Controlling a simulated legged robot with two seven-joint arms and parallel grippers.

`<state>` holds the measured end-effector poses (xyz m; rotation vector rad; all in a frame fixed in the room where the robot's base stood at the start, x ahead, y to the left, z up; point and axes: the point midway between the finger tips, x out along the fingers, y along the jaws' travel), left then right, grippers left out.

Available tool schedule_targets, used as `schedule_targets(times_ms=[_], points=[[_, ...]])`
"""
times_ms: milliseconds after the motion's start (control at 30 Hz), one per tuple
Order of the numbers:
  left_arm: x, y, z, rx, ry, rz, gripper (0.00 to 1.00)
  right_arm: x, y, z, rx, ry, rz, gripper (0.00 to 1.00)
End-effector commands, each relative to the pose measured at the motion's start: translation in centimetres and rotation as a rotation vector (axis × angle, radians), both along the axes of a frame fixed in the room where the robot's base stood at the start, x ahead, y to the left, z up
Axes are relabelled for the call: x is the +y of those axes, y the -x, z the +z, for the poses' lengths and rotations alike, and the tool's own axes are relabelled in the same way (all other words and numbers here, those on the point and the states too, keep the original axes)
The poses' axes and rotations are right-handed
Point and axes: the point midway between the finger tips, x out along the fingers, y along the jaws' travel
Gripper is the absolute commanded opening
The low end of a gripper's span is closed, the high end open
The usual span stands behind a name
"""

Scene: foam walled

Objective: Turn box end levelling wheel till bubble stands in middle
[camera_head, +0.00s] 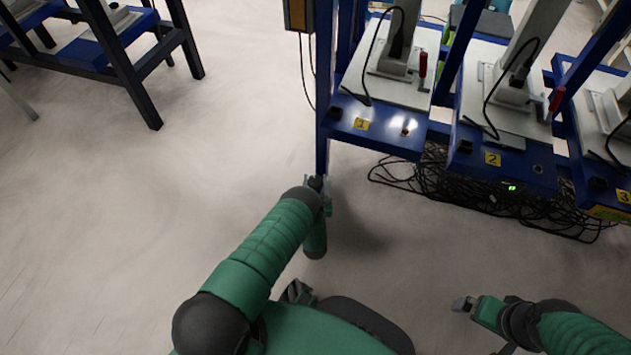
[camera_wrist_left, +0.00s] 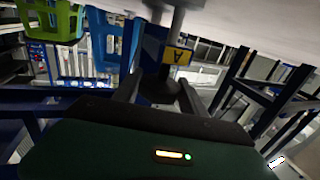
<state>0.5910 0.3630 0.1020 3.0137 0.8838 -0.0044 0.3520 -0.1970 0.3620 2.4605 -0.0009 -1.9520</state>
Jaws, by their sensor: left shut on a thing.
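My left gripper (camera_head: 320,184) is low beside the foot of the blue frame's front left post (camera_head: 322,150). In the left wrist view its two dark fingers (camera_wrist_left: 162,88) close on a dark piece (camera_wrist_left: 167,88), apparently the levelling wheel, below a light grey post (camera_wrist_left: 178,22). A yellow label (camera_wrist_left: 178,56) is just beyond the fingers. The fingers hide much of the piece. I cannot make out a bubble in either view. My right gripper (camera_head: 464,304) is at the lower right, apart from everything; its jaws are too small to read.
The blue bench (camera_head: 385,130) carries machines with yellow labels 1 (camera_head: 361,124), 2 (camera_head: 493,159) and 3. Tangled black cables (camera_head: 480,200) lie on the floor beneath. Another blue table (camera_head: 90,50) stands at the upper left. Floor (camera_head: 110,220) on the left is clear.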

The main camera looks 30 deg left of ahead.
Motion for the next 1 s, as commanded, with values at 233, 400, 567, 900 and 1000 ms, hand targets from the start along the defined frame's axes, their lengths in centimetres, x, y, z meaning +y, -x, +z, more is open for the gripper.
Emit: schedule_targets(times_ms=[233,400,567,900,1000], points=[[-0.1,0.0,-0.4,-0.001,0.002,0.226,0.09,0.0,0.0,-1.3,0.000,0.000,0.000,1.00],[-0.1,0.1,-0.3,-0.001,0.000,0.364,0.09,0.0,0.0,-1.9,0.000,0.000,0.000,1.00],[-0.1,0.1,-0.2,0.000,0.000,0.463,0.09,0.0,0.0,-2.1,0.000,0.000,0.000,1.00],[0.0,0.2,-0.1,0.002,-0.001,0.572,0.09,0.0,0.0,-2.3,0.000,0.000,0.000,1.00],[0.0,0.2,-0.1,0.002,-0.002,0.581,0.09,0.0,0.0,-2.3,0.000,0.000,0.000,1.00]])
